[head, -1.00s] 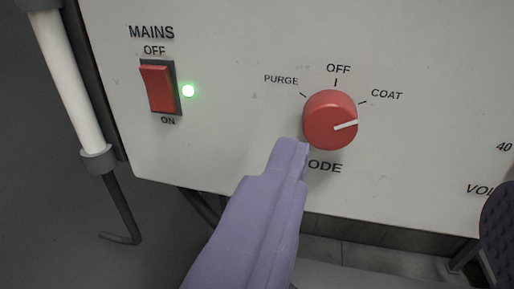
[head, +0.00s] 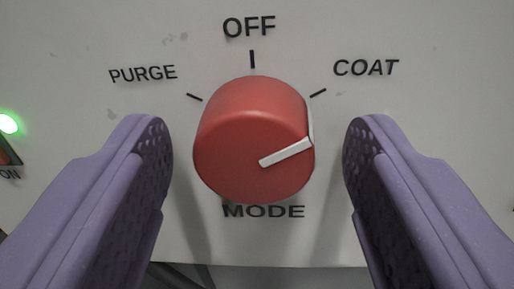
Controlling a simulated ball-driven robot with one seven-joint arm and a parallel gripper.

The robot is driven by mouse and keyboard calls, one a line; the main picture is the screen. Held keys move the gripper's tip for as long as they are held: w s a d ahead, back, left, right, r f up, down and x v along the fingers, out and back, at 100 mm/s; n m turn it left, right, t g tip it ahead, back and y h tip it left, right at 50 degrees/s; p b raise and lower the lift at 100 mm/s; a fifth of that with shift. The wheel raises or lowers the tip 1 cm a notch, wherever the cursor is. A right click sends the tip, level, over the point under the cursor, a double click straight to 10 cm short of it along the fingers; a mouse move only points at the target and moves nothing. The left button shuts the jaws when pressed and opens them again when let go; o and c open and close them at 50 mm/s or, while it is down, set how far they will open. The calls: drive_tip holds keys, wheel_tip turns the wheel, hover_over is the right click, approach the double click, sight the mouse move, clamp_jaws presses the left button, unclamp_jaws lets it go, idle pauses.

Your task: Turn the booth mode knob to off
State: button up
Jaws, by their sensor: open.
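The red mode knob (head: 245,140) is in the middle of the head view on a pale panel. Its white pointer line (head: 287,152) points to the right and slightly up, on the side of the COAT mark (head: 318,93). The OFF mark (head: 252,59) is straight above the knob, and the PURGE mark (head: 194,97) is at upper left. My gripper (head: 258,150) is open, with one purple finger on each side of the knob. Gaps show between both fingers and the knob.
The pale panel (head: 440,110) fills most of the view, and its lower edge shows below the MODE label. At the left edge are a green lamp (head: 8,123) and part of the red mains switch (head: 4,157).

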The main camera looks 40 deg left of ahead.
drive_tip(key=c, duration=1.1)
drive_tip(key=shift+o, duration=0.2)
drive_tip(key=shift+n, duration=0.5)
drive_tip(key=n+b, duration=0.1)
drive_tip(key=n, duration=0.3)
drive_tip(key=shift+n+b, duration=0.3)
drive_tip(key=shift+n, duration=0.1)
drive_tip(key=n+b, duration=0.3)
drive_tip(key=n, duration=0.2)
drive_tip(key=shift+n+h, duration=0.3)
drive_tip(key=o, duration=1.1)
drive_tip(key=shift+r, duration=0.1)
drive_tip(key=shift+c, duration=0.2)
